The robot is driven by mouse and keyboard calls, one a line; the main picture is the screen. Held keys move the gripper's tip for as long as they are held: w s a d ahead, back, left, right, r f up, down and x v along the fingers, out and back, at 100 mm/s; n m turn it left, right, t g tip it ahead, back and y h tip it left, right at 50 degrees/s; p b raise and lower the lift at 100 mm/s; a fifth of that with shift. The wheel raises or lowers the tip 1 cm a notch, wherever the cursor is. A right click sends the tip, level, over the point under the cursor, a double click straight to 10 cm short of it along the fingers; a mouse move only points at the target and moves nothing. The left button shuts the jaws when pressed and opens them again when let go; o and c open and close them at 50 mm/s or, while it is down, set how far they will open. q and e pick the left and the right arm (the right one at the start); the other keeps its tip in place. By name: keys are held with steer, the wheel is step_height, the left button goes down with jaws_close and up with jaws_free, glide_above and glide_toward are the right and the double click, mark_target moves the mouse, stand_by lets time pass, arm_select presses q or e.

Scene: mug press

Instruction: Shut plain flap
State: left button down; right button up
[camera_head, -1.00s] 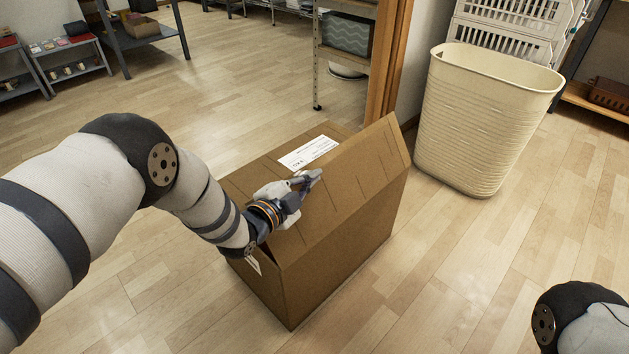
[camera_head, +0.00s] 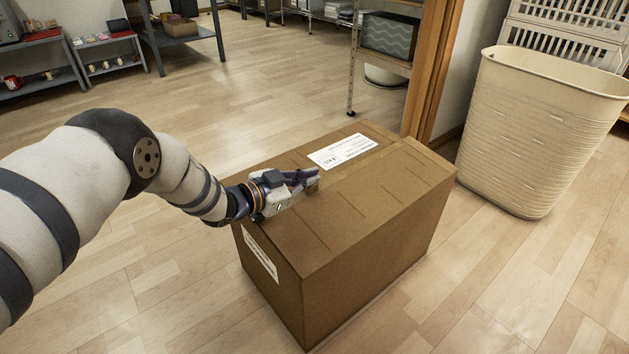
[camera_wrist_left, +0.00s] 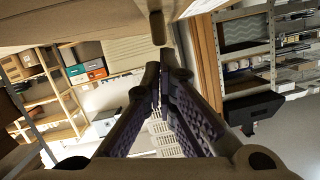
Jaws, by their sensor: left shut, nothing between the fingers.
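A brown cardboard box (camera_head: 365,275) stands on the floor in the middle of the head view. Its plain flap (camera_head: 375,210) is the near half of the top and lies down, level or nearly level with the far flap, which bears a white label (camera_head: 343,151). My left gripper (camera_head: 316,180) is shut and empty. It lies low along the box top beside the plain flap's inner edge; whether it touches the cardboard I cannot tell. In the left wrist view its closed fingers (camera_wrist_left: 160,75) show at the middle. My right gripper is not in view.
A tall cream bin (camera_head: 535,130) stands right of the box, close to a wooden door frame (camera_head: 432,70). A metal rack with a patterned grey bin (camera_head: 390,34) is behind. Low shelves with mugs (camera_head: 105,50) are at the far left. Floor around the box is clear.

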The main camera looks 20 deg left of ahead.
arm_select(q)
steer(key=shift+w+a+f+b, duration=0.2)
steer(key=shift+f+b, duration=0.1)
steer(key=shift+f, duration=0.2)
steer(key=shift+w+a+f+b, duration=0.15)
steer(key=shift+f+b, duration=0.1)
steer(key=shift+f, duration=0.2)
steer(key=shift+s, duration=0.1)
